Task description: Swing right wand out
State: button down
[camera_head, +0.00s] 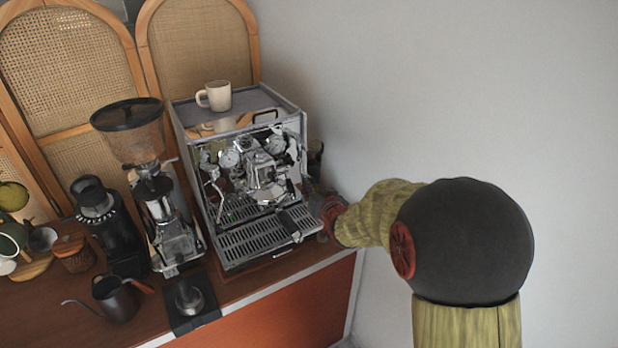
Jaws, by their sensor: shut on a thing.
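The chrome espresso machine (287,118) stands at the right end of the counter, with its front, group head and gauges facing me. My gripper (312,213) is small and partly hidden at the machine's front right, beside the right end of the drip tray (262,236). It is shut on the right wand, but the grip itself is too small and dark to make out. The wand's line cannot be told clearly from the chrome parts around it. My arm comes in from the right of the picture.
A white mug (216,97) sits on top of the machine. A grinder with a dark hopper (130,115) stands to its left. A black kettle (115,302) and a tamper (188,297) are near the front edge. Free room lies right of the counter, before the wall (450,80).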

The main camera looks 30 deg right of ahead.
jog(key=shift+s+r+g+p, duration=0.2)
jog(key=shift+r+g+p, duration=0.25)
jog(key=shift+p, duration=0.4)
jog(key=shift+f, duration=0.1)
jog(key=c, duration=2.1)
grip_release()
jog(key=shift+d, duration=0.1)
jog(key=shift+o, duration=0.2)
jog(key=shift+s, duration=0.1)
jog(key=v, duration=1.2)
